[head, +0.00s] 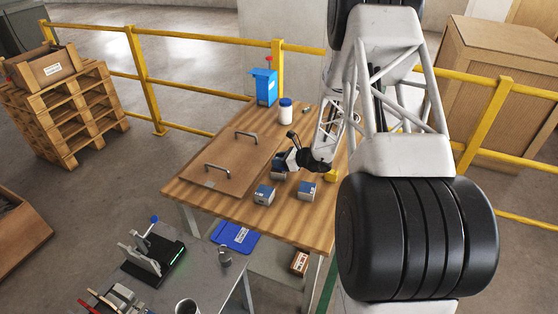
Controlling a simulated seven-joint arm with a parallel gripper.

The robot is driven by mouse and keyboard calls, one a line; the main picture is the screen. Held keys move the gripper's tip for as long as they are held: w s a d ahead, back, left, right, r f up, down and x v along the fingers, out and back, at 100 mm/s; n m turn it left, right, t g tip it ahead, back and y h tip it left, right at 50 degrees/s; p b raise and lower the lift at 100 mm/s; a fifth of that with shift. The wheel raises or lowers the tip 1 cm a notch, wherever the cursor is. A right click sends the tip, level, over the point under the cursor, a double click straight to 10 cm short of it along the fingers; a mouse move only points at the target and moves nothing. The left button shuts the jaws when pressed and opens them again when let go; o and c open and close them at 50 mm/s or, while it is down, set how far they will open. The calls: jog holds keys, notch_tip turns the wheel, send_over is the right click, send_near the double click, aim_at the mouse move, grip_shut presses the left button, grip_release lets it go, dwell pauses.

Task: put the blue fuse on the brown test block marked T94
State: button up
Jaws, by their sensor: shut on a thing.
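My gripper (291,148) is over the wooden table (235,208), close to the blocks. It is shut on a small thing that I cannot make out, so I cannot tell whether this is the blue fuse.
A brown panel with a near handle (217,169) and a far handle (246,135) covers the table's left part. A white jar with a blue lid (286,113) and a blue container (265,87) stand at the back. A yellow thing (331,175) lies right of the blocks.

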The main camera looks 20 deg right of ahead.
jog(key=shift+f, duration=0.1)
jog(key=o, duration=0.9)
jog(key=shift+o, duration=0.2)
jog(key=shift+s+d+r, duration=0.4)
jog(key=shift+d, duration=0.1)
jog(key=v, duration=1)
jog(key=shift+s+d, duration=0.2)
jog(key=shift+s, duration=0.05)
